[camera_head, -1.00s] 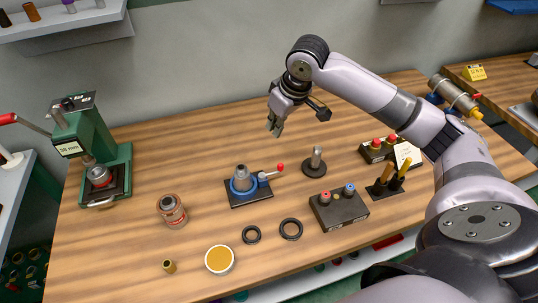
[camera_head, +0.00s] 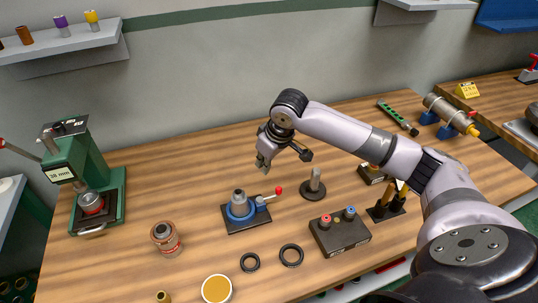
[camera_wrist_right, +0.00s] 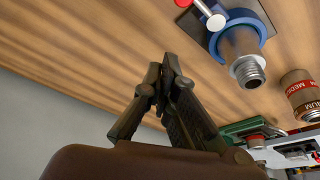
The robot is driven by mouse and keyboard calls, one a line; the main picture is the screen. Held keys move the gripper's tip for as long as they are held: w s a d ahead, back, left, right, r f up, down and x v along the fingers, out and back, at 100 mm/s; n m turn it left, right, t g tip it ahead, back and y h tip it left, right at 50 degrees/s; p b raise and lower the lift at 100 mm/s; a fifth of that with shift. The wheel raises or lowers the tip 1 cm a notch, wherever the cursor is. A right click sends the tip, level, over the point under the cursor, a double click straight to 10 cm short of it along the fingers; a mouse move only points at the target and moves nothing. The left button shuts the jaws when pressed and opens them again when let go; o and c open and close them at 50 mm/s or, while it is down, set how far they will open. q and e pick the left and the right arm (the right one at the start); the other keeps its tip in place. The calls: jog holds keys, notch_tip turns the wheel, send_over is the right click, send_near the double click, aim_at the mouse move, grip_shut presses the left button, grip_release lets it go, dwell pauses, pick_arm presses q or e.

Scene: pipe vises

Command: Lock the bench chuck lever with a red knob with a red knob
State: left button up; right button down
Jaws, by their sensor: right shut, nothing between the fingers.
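The bench chuck (camera_head: 239,211) has a grey threaded nose, a blue ring and a dark square base on the wooden bench. Its lever points right and ends in a red knob (camera_head: 279,190). In the right wrist view the chuck (camera_wrist_right: 238,46) is at the upper right, and the red knob (camera_wrist_right: 183,3) is cut by the top edge. My right gripper (camera_head: 262,168) is above and behind the knob, apart from it. Its fingers (camera_wrist_right: 166,75) are shut and empty. My left gripper is not in view.
A grey post on a round black base (camera_head: 314,187) stands right of the knob. A button box (camera_head: 341,238) is at the front right. Two black rings (camera_head: 291,255), a labelled can (camera_head: 166,240) and a green press (camera_head: 70,160) are also on the bench. Bare wood lies behind the chuck.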

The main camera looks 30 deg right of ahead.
jog(key=x, duration=0.3)
jog(key=shift+w+f, duration=0.15)
jog(key=shift+f, duration=0.2)
jog(key=s+p, duration=0.1)
jog(key=s+d, duration=0.1)
jog(key=s, duration=0.1)
jog(key=shift+s+p, duration=0.1)
jog(key=shift+p, duration=0.25)
jog(key=shift+s, duration=0.45)
jog(key=shift+w+f, duration=0.1)
jog(key=shift+w, duration=0.05)
